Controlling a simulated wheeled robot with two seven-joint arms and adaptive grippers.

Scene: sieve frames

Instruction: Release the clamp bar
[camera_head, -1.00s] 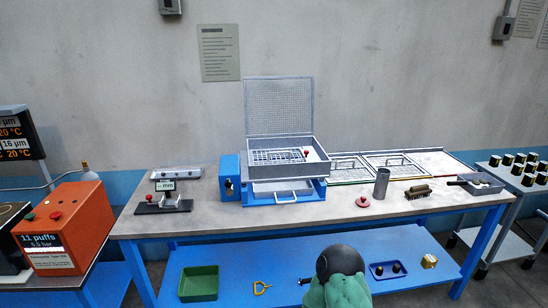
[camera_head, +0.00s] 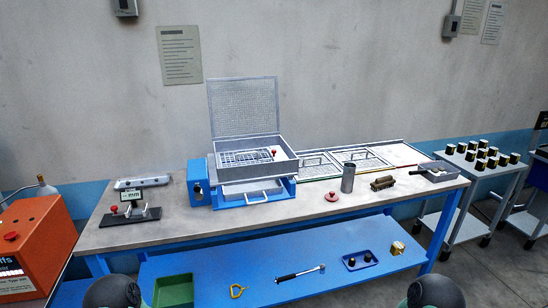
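A blue sieve machine (camera_head: 252,195) stands on the bench with a grey open-topped box (camera_head: 285,165) on it. A mesh screen (camera_head: 243,107) stands upright at the back of the box. A grid frame lies inside, and a small red knob (camera_head: 274,152) shows at its right part. I cannot tell for sure which part is the clamp bar; a bar by the red knob is too small to make out. Neither gripper is in view. Only dark rounded parts of my arms show at the bottom left and bottom right edges.
A small stand with a red knob (camera_head: 114,209) is at the bench's left. The lower shelf holds a green bin (camera_head: 173,291), a black-handled tool (camera_head: 300,272) and a blue tray (camera_head: 360,260).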

